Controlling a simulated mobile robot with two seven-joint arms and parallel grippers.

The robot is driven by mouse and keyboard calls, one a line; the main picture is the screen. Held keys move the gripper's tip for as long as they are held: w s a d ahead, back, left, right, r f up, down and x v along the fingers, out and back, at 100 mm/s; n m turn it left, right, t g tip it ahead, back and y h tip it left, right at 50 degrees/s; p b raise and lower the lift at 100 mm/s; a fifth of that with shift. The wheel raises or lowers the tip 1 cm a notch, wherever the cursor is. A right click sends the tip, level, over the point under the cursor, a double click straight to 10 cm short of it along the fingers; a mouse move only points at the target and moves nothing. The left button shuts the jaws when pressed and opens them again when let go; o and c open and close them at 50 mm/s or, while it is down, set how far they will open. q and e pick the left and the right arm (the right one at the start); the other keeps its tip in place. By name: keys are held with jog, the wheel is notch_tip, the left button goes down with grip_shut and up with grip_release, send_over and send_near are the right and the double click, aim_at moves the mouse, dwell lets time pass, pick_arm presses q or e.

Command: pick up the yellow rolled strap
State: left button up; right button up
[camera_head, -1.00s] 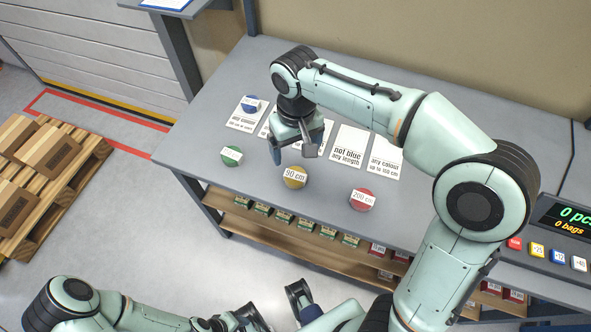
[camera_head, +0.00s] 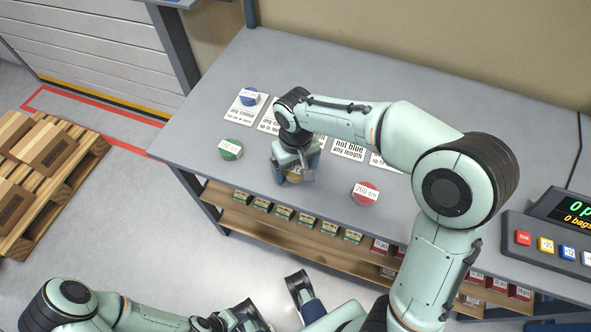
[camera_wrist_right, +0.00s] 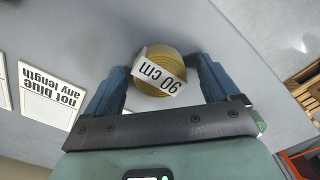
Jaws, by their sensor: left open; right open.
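The yellow rolled strap (camera_head: 294,177) sits on the grey table near its front edge, mostly hidden by my right gripper in the head view. In the right wrist view the strap (camera_wrist_right: 158,68) shows a white "90 cm" label and lies between the two blue fingers. My right gripper (camera_head: 296,172) is open around it, with a finger on either side; I cannot tell whether they touch it. My left gripper (camera_head: 272,305) is open and empty, low in the head view, in front of the table.
A green strap (camera_head: 230,149) lies left, a red strap (camera_head: 365,193) right, and a blue strap (camera_head: 250,97) on a card behind. Several label cards (camera_head: 349,149) line the table (camera_head: 215,110). A console (camera_head: 555,240) stands at the right.

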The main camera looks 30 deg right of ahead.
jog(key=c, duration=1.2)
jog(key=shift+o, duration=0.2)
jog(key=shift+r, duration=0.1)
